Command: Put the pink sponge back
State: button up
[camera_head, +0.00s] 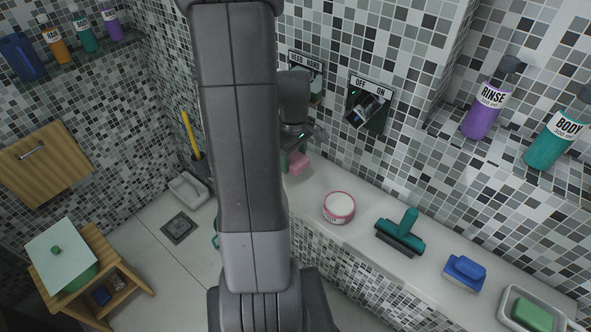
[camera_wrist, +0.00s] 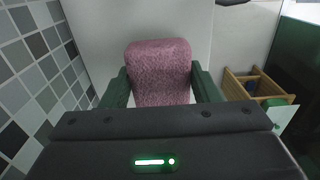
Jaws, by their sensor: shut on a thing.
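The pink sponge (camera_wrist: 158,62) is between the two green fingers of my gripper (camera_wrist: 160,88) in the wrist view, with a finger against each side. My gripper is shut on it. In the head view the sponge (camera_head: 299,163) shows near the back end of the pale ledge (camera_head: 318,184), close to the tiled wall. My arm covers part of the gripper there. I cannot tell whether the sponge touches the ledge.
On the ledge are a pink-rimmed tub (camera_head: 339,207), a teal squeegee (camera_head: 401,234), a blue brush (camera_head: 465,272) and a dish with green soap (camera_head: 533,315). A lever plate (camera_head: 369,104) is on the wall. A wooden stool (camera_head: 92,277) stands at lower left.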

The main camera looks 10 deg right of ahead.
aim_at(294, 179)
jog(key=shift+f, duration=2.55)
jog(key=shift+f, duration=0.15)
jog(key=o, duration=0.9)
notch_tip(294, 179, up, 12)
jog(key=shift+r, duration=0.15)
